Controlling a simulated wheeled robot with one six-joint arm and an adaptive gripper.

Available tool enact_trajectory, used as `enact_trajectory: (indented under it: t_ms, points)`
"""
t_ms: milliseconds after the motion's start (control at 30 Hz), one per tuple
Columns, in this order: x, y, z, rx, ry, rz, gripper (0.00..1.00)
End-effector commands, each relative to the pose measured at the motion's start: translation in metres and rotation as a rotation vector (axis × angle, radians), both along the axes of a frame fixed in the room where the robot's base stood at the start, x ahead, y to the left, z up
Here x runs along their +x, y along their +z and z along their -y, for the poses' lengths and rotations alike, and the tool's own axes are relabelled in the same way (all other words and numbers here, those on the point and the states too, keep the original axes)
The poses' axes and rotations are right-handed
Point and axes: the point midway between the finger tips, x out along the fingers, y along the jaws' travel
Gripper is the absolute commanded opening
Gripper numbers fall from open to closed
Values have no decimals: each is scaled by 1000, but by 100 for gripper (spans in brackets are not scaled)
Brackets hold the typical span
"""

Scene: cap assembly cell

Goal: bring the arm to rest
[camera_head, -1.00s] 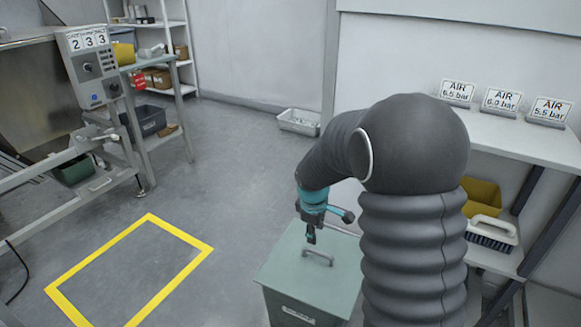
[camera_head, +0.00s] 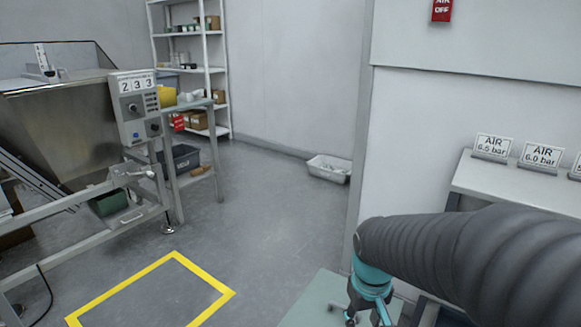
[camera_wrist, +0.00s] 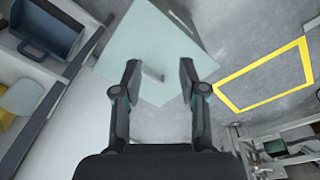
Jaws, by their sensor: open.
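My gripper (camera_wrist: 160,80) is open and empty in the wrist view, its two dark fingers spread apart. In the head view my arm reaches in from the right edge, and the teal wrist hangs over the bin lid (camera_head: 312,300) at the bottom. The fingertips are mostly cut off there.
A yellow floor outline (camera_head: 118,296) lies at lower left. A machine with a 233 panel (camera_head: 138,108) stands at left, shelves (camera_head: 190,60) behind. A white tray (camera_head: 329,169) sits by the wall. A bench with AIR signs (camera_head: 491,147) is at right. The middle floor is clear.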

Motion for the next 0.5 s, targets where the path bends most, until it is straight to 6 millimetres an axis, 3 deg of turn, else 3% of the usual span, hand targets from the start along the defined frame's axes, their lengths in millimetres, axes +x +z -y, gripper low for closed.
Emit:
enact_trajectory:
  t_ms: [200, 500]
  points:
    - [-48, 34, 3, 40, -104, 93, 42]
    - [-97, 69, 6, 77, -151, 258, 42]
